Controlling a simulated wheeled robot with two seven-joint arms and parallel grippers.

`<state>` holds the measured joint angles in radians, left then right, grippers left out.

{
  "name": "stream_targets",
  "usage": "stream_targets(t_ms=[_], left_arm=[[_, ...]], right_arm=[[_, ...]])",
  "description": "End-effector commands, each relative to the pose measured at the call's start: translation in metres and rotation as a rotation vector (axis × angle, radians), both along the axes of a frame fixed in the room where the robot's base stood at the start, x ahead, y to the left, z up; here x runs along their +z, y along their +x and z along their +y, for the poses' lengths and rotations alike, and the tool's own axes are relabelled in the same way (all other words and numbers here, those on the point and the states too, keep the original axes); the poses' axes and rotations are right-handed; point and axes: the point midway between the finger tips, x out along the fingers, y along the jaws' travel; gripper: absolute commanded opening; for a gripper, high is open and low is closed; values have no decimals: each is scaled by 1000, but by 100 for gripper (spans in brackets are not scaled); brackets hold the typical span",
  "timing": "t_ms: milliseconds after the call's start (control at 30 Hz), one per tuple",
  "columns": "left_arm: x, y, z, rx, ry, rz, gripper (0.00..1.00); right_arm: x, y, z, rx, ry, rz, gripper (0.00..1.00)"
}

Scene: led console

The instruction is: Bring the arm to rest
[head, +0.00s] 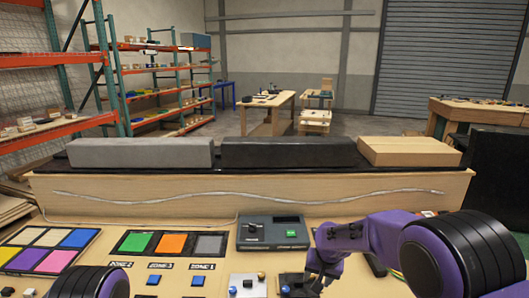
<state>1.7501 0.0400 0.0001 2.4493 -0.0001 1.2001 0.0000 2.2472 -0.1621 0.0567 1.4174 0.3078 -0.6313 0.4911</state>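My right arm comes in from the right, purple with a black ribbed joint. Its gripper (318,284) points down at the bottom centre, over or against a dark control box (297,280). Its fingers hide part of that box, and I cannot tell whether they are open, shut or touching it. Of my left arm only a purple and black part shows at the bottom left edge; its gripper is out of view.
The wooden console holds a dark grey panel (273,232) with a green button, green, orange and grey tiles (172,244), a multicoloured tile board (50,250) and blue buttons labelled by zone. Grey blocks (140,153) and a cardboard box (408,151) line the ledge behind.

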Motion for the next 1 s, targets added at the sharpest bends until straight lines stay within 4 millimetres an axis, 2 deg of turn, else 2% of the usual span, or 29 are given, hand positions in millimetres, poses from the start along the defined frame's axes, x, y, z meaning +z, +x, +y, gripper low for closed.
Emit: stream_targets(t_ms=[133, 233, 367, 467, 500, 567, 600, 667, 700, 800, 900, 1000], left_arm=[[0, 0, 0, 0, -1, 1, 61], [-1, 0, 0, 0, -1, 1, 61], [-4, 0, 0, 0, -1, 1, 61], [-6, 0, 0, 0, -1, 1, 61], [-8, 0, 0, 0, -1, 1, 61], [-9, 0, 0, 0, -1, 1, 61], [-11, 0, 0, 0, -1, 1, 61], [-12, 0, 0, 0, -1, 1, 61], [-14, 0, 0, 0, -1, 1, 61], [-16, 0, 0, 0, -1, 1, 61], [-17, 0, 0, 0, -1, 1, 61], [-18, 0, 0, 0, 0, 1, 61]], right_arm=[[-19, 1, -8, -33, 12, -106, 53], [-42, -8, -19, -65, 11, -180, 53], [-89, -43, -47, -132, -12, -273, 53], [-131, -98, -76, -195, -62, -330, 53], [-146, -127, -89, -220, -87, -342, 53], [-163, -173, -106, -255, -128, -346, 53], [-173, -206, -117, -276, -157, -336, 53], [-183, -256, -130, -306, -196, -306, 53], [-187, -287, -137, -321, -217, -278, 53], [-195, -352, -145, -341, -244, -172, 53], [-203, -393, -147, -345, -256, -78, 53], [-211, -408, -147, -350, -262, -42, 53]])
